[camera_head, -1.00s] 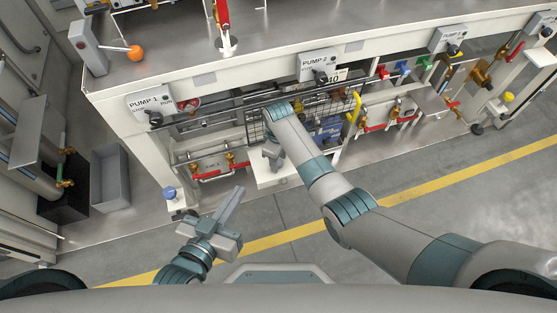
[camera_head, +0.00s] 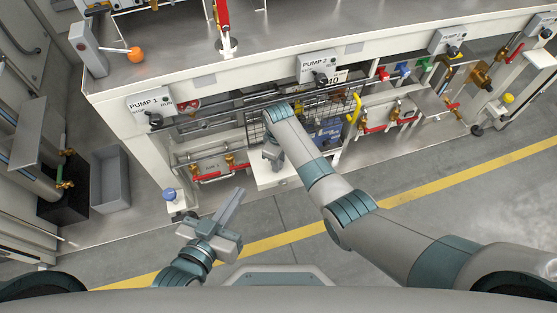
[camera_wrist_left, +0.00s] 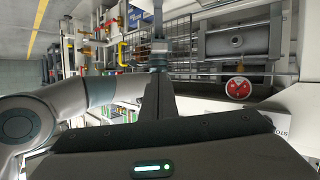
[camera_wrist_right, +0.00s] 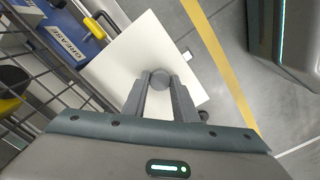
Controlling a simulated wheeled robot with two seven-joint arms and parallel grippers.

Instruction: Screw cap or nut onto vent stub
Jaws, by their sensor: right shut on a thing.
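My right gripper (camera_wrist_right: 160,82) is shut on a small round grey piece (camera_wrist_right: 160,77), which looks like the cap or nut. The piece is seen end-on above a white plate (camera_wrist_right: 140,55). I cannot tell whether a vent stub is under it. In the head view my right gripper (camera_head: 272,157) points down over the same white plate (camera_head: 264,177), at the front of the bench. My left gripper (camera_head: 235,201) is apart from it, to the left and nearer me, over the floor. Its fingers (camera_wrist_left: 158,85) look closed together with nothing between them.
A wire cage (camera_head: 255,128) stands close beside my right gripper. A blue container (camera_wrist_right: 65,35) marked GREASE lies behind it. Red-handled valves (camera_head: 208,174) and the PUMP 1 switch panel (camera_head: 150,104) are to the left. The floor (camera_head: 300,215) in front is clear.

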